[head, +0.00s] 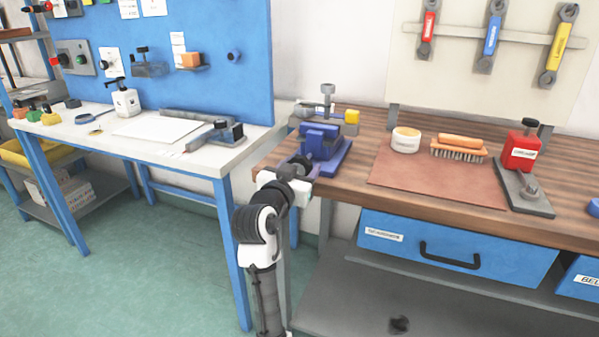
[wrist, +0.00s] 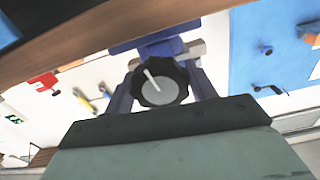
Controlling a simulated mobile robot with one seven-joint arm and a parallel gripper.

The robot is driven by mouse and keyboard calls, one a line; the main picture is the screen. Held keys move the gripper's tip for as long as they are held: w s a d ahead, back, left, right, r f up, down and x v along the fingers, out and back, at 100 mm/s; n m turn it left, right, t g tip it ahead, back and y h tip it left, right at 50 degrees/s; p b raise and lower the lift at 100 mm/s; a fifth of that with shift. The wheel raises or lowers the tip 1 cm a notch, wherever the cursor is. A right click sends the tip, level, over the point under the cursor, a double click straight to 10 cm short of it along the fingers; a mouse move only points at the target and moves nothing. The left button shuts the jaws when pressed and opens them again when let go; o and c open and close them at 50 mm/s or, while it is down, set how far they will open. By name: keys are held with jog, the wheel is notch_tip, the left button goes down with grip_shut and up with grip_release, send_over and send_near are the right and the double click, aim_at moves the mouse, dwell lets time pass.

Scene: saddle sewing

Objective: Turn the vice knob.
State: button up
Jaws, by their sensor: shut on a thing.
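The blue vice (head: 322,139) stands at the left end of the wooden workbench. Its knob (wrist: 160,83) shows in the wrist view as a dark ribbed disc with a grey face and a white pointer line, tilted to the upper left. My gripper (head: 301,164) is at the near side of the vice in the head view, and it hides most of the knob there. In the wrist view the two fingers of my gripper (wrist: 162,90) stand on either side of the knob, shut on it. Their exact contact points are partly hidden.
A leather sheet (head: 420,182), a white tub (head: 405,140), a brush (head: 459,148) and a red bottle (head: 521,151) are on the bench to the right. A blue drawer (head: 460,250) is below. A white-topped table (head: 200,158) stands left.

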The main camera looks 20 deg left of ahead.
dwell(0.4)
jog(key=o, duration=1)
jog(key=s+b, duration=0.1)
jog(key=s, duration=1.3)
jog(key=shift+a, duration=0.25)
jog(key=shift+w, duration=0.1)
